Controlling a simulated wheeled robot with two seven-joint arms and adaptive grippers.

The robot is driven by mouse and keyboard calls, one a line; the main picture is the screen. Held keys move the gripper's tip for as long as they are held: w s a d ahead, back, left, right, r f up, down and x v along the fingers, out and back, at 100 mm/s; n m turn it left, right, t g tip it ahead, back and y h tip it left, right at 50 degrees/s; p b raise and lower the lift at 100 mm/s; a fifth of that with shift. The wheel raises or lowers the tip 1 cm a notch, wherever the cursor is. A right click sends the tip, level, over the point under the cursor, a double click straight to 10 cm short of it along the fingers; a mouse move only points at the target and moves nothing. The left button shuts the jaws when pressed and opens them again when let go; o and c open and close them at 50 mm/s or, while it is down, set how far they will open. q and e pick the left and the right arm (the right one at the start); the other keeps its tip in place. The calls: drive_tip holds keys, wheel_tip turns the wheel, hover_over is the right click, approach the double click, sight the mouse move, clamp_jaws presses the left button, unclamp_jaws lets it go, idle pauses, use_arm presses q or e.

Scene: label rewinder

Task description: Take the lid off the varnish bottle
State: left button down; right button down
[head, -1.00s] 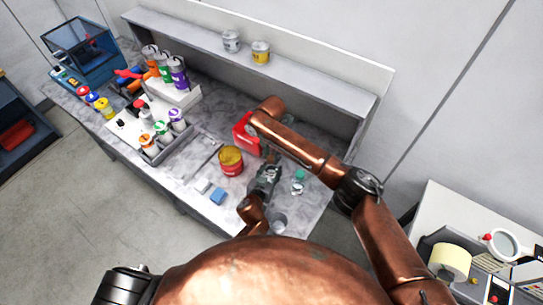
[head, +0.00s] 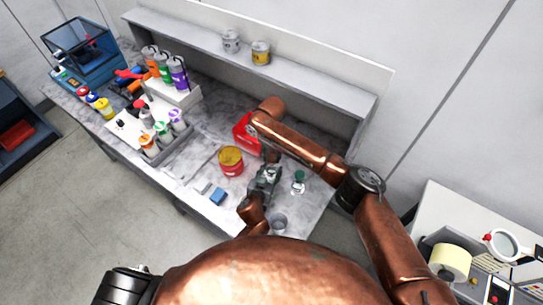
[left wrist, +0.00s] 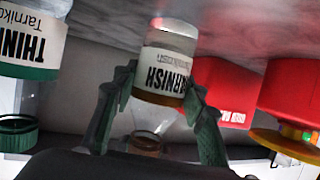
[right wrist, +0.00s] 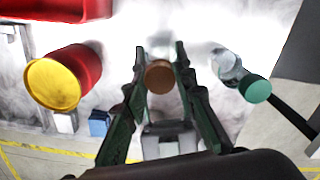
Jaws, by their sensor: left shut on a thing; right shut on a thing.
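The varnish bottle (left wrist: 165,70), with a white label, shows inverted in the left wrist view between the fingers of my left gripper (left wrist: 160,95). That gripper (head: 266,176) is shut on the bottle's body. The brown lid (right wrist: 159,77) is between the fingertips of my right gripper (right wrist: 160,68), which is shut on it from above. The lid also shows dimly in the left wrist view (left wrist: 146,143). In the head view the bottle is hidden by my grippers. I cannot tell whether the lid is still seated on the neck.
A thinner bottle with a green lid (head: 299,181) stands just right of my grippers. A red tin with yellow top (head: 231,161) is to the left, and a red box (head: 245,136) behind.

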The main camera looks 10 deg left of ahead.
sight(272, 158)
drive_tip(key=shift+r, duration=0.15)
drive_tip(key=shift+r, duration=0.9)
drive_tip(key=shift+r, duration=2.05)
use_arm(q)
drive_tip(key=c, duration=1.1)
unclamp_jaws()
drive_tip(key=shift+c, duration=0.2)
drive_tip(key=shift+s, duration=0.1)
